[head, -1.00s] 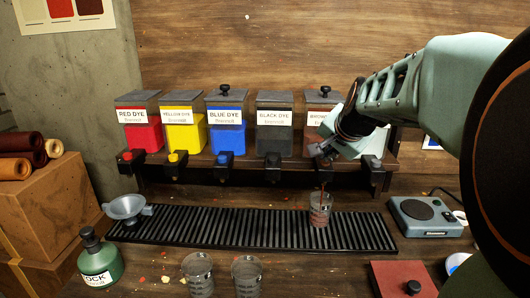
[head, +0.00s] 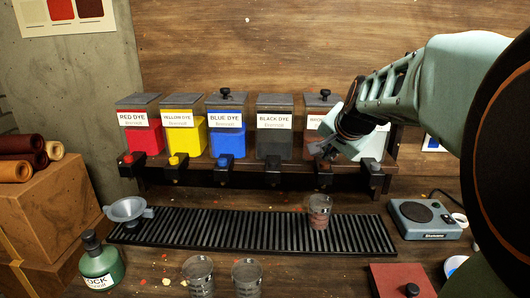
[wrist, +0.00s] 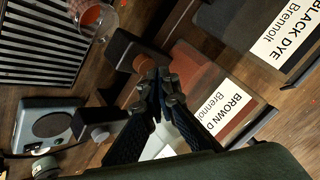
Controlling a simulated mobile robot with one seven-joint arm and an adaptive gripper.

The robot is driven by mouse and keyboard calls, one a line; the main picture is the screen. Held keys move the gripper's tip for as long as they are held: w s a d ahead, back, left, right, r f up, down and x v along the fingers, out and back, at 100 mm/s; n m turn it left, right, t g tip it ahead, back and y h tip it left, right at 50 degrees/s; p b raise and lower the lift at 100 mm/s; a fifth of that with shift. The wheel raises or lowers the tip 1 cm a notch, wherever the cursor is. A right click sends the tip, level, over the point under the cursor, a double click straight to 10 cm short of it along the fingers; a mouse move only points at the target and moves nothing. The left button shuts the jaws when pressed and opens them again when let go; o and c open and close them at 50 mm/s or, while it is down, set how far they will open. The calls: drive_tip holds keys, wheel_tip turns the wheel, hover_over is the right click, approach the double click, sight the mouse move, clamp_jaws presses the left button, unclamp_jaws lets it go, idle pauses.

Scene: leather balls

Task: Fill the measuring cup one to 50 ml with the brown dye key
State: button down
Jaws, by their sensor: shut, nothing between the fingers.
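The brown dye dispenser (head: 314,122) is partly hidden behind my gripper (head: 328,152) in the head view. Its label and brown tank (wrist: 217,110) show in the wrist view. The brown dye key (wrist: 142,63) sits on the black tap. My gripper (wrist: 160,86) is shut and empty, with its fingertips close beside the key; I cannot tell if they touch it. A clear measuring cup (head: 319,207) stands upright on the ribbed drip mat below the tap, with brown liquid in its lower part. The cup (wrist: 96,18) also shows in the wrist view. Its markings are too small to read.
Red (head: 140,130), yellow (head: 185,130), blue (head: 228,130) and black (head: 275,130) dye dispensers stand left. A funnel (head: 129,210) rests at the left end of the drip mat (head: 220,230). Two empty cups (head: 198,272) stand in front. A scale (head: 425,218) is right.

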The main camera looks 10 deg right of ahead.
sight(326, 164)
drive_tip(key=shift+r, duration=0.35)
wheel_tip(326, 164, up, 5)
drive_tip(key=p, duration=0.4)
idle(1.9)
